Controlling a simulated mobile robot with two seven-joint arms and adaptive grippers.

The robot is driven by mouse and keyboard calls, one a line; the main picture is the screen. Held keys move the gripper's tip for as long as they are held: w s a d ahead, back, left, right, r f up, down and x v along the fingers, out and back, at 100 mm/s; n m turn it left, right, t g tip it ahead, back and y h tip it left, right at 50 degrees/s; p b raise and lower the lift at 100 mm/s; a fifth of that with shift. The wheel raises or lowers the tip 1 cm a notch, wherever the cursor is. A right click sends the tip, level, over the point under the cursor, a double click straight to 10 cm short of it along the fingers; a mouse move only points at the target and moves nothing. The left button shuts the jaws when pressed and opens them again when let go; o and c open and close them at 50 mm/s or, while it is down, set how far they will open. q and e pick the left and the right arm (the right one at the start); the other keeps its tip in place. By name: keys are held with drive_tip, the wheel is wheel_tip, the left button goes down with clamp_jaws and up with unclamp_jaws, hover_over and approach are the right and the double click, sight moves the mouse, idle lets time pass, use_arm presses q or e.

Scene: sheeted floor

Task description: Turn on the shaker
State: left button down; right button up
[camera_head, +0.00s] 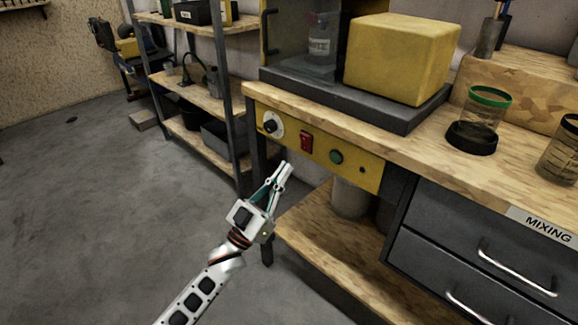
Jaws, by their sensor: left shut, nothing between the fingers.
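The shaker's yellow control panel (318,147) is on the front of the wooden workbench. It carries a round dial (270,123) at the left, a red switch (306,141) in the middle and a green button (336,157) to the right. A yellow block-shaped machine part (402,57) stands on a dark base plate (335,98) above. A bottle (321,42) stands on the plate at the left. My left gripper (284,170) is shut and empty. My right gripper is not in view.
A green-rimmed jar (487,105) and another jar (562,150) stand on the bench at the right. Drawers (480,235) with metal handles are below. A lower shelf (335,265) is under the panel. The floor (90,210) at the left is clear.

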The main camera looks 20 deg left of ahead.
use_arm(q)
drive_tip(key=s+a+f, duration=0.2)
drive_tip(key=s+f, duration=0.2)
drive_tip(key=f, duration=0.3)
drive_tip(key=shift+s+f+b, duration=0.2)
drive_tip(key=shift+f+b, duration=0.05)
drive_tip(key=shift+b, duration=0.2)
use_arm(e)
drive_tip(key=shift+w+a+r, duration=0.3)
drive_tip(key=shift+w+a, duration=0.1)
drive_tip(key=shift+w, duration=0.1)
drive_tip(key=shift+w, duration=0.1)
